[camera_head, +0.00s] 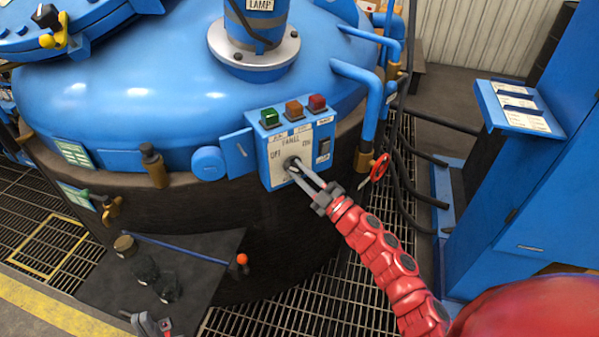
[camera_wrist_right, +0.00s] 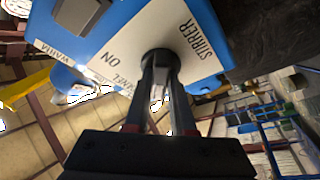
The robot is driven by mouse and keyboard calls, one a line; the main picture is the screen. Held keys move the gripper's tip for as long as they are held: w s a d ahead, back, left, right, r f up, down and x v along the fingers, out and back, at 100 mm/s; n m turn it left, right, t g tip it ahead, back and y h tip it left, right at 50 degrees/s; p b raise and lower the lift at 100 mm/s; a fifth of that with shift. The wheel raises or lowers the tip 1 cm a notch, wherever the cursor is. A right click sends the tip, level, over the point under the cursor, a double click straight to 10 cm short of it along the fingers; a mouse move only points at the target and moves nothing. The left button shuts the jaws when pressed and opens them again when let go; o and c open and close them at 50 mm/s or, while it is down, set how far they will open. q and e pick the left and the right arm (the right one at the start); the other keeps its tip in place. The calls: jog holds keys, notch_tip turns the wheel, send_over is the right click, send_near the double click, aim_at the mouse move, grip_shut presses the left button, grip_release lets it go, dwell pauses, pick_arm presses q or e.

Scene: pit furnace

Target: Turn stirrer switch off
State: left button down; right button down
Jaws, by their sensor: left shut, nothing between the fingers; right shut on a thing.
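The blue control box (camera_head: 262,150) with a white panel is on the side of the blue vessel. A dark stirrer switch knob (camera_wrist_right: 158,60) is on this panel, between the OFF and ON labels. The word STIRRER shows beside it in the right wrist view. My right gripper (camera_head: 294,168) is shut on the knob; its fingers also show in the wrist view (camera_wrist_right: 158,82). They hide much of the knob, so I cannot tell which way it points. My left gripper (camera_head: 150,323) is shut and empty, low at the bottom edge of the head view.
Green, orange and red buttons (camera_head: 293,110) top the box, with a black rocker switch (camera_head: 324,149) at its right. A blue cabinet (camera_head: 550,190) stands further right. A blue rod (camera_head: 180,249) lies lower left.

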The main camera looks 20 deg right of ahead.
dwell(0.3)
jog(key=c, duration=0.8)
grip_release()
jog(key=shift+o, duration=0.2)
jog(key=v, duration=1.7)
jog(key=shift+s+d, duration=0.15)
jog(key=shift+r, duration=0.1)
